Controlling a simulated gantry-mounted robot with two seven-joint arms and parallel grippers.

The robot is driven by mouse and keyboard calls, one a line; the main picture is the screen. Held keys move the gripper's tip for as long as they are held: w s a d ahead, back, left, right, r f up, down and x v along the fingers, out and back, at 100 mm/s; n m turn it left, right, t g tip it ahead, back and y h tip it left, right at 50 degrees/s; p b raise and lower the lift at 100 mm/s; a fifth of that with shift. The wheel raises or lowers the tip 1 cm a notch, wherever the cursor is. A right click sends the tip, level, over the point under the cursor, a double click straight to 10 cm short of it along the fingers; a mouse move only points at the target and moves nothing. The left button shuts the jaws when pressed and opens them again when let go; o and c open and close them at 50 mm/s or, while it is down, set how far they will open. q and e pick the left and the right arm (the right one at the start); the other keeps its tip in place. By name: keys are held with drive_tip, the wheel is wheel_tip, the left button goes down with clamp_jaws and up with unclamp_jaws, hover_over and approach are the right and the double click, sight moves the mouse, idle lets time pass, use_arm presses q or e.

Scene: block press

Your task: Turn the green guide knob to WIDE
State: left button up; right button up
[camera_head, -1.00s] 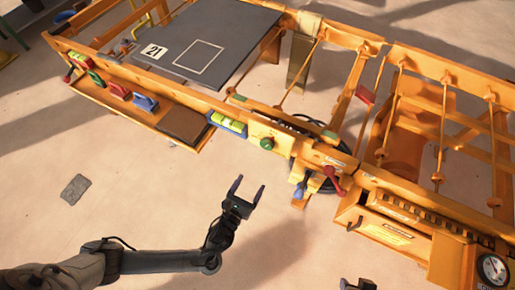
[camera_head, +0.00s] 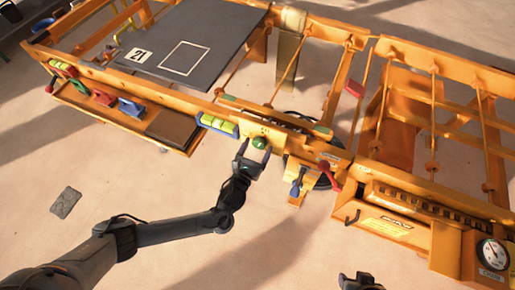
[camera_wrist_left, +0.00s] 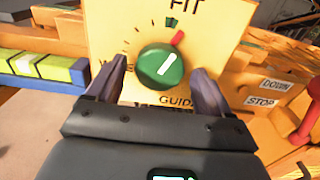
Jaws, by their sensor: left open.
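The green guide knob (camera_wrist_left: 162,66) sits on a yellow plate (camera_wrist_left: 215,22) on the orange frame; it also shows in the head view (camera_head: 260,143). A white line on its face tilts up to the right, and a red mark at its rim points up and right, just right of a green mark below FIT. A label starting with W at the left is partly hidden by a finger. My left gripper (camera_head: 253,153) is open, its fingers (camera_wrist_left: 158,72) on either side of the knob; contact cannot be told. My right gripper (camera_head: 360,281) shows only partly at the bottom edge.
The floor in front is mostly open.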

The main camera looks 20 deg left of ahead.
use_arm(q)
drive_tip(key=shift+w, duration=0.5)
drive_tip(key=c, duration=1)
drive_tip(key=shift+c, duration=0.2)
